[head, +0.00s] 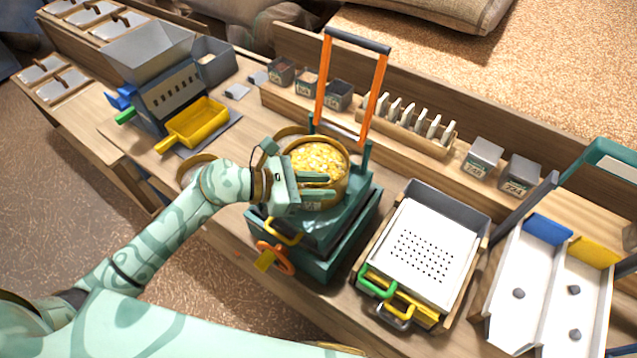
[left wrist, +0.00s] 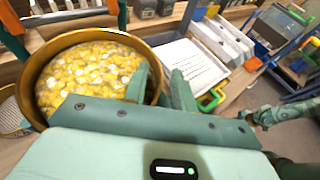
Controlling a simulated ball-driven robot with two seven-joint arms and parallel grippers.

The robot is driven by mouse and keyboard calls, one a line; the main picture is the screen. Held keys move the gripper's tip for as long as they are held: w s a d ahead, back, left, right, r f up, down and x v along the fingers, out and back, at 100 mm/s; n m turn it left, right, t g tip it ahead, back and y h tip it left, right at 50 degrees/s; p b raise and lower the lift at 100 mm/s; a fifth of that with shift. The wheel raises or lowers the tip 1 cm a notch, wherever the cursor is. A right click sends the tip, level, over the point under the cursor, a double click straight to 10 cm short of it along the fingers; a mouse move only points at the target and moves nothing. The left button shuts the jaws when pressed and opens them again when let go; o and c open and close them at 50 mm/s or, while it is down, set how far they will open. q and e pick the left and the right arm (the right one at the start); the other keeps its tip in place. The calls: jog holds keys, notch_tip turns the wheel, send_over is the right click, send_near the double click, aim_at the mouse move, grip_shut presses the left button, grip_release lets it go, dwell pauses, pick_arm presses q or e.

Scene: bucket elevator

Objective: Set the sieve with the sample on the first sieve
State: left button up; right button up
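The sieve with the sample (head: 341,188) is round and brass-coloured, full of yellow and white grains. It is over the green shaker (head: 345,225) and fills much of the left wrist view (left wrist: 82,36). My left gripper (head: 318,187) has one finger inside and one outside its wall and appears shut on it; the fingertips show in the left wrist view (left wrist: 162,80). A second brass rim (head: 285,131), perhaps the first sieve, shows behind it at the upper left, mostly hidden. Contact between the two cannot be seen. An arm of mine (left wrist: 255,116) shows at the right, its fingers unclear.
Orange uprights (head: 373,100) with a dark crossbar rise behind the sieve. Another brass ring (head: 190,165) is partly behind my left arm. A perforated white tray (head: 410,285) stands right, a yellow scoop (head: 195,122) left. Small bins and a rack (head: 405,125) line the back.

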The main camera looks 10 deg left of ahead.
pick_arm(q)
jog(key=shift+r, duration=0.25)
jog(key=b+v, duration=0.1)
jog(key=v, duration=1.1)
dwell(0.9)
